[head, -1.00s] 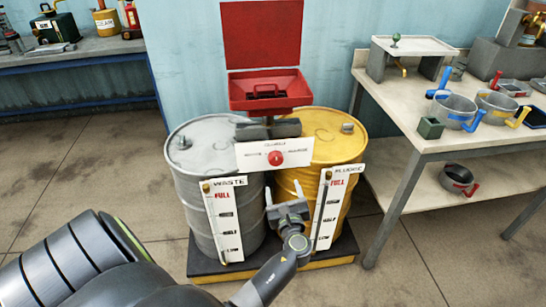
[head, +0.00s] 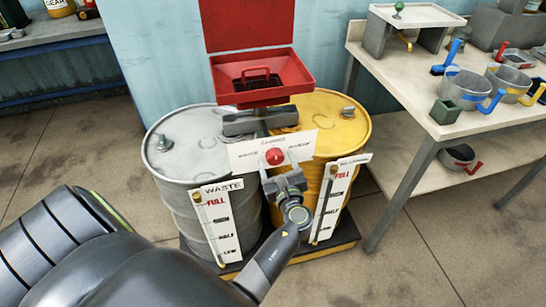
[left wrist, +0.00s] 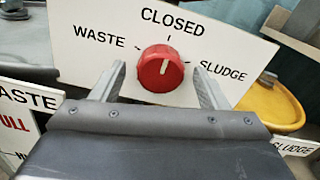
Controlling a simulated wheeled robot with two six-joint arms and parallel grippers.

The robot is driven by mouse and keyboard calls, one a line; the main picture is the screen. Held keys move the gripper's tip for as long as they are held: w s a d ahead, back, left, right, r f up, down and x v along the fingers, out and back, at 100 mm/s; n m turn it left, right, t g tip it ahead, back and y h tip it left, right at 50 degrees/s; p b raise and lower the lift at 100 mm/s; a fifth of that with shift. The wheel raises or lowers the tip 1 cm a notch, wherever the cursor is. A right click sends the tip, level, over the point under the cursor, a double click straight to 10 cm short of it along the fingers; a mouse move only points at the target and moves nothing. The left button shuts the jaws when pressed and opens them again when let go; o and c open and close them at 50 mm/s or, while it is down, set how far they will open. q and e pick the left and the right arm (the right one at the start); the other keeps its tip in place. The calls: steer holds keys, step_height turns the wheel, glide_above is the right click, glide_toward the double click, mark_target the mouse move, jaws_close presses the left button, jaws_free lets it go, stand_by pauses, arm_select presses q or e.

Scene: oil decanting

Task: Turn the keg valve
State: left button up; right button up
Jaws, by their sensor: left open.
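The keg valve is a round red knob (head: 274,156) on a white sign plate (head: 243,155) in front of two drums. In the left wrist view the knob (left wrist: 160,69) has a white pointer line aimed up, roughly at CLOSED. WASTE is printed left of it and SLUDGE right. My left gripper (head: 282,170) is open just in front of and below the knob. In the left wrist view its two fingers stand left and right of the knob's lower part, with gaps on both sides; I cannot tell whether they reach around it. My right gripper is not in view.
A grey drum (head: 185,165) marked WASTE and a yellow drum (head: 335,125) stand on a dark pallet, each with a level gauge. A red open-lidded funnel box (head: 300,72) sits above. A workbench (head: 395,80) with pots is at right, another bench at left.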

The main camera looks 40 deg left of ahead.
arm_select(q)
steer(key=shift+r, duration=0.1)
steer(key=shift+c, duration=0.6)
steer(key=c, duration=0.9)
steer(key=shift+o, duration=0.2)
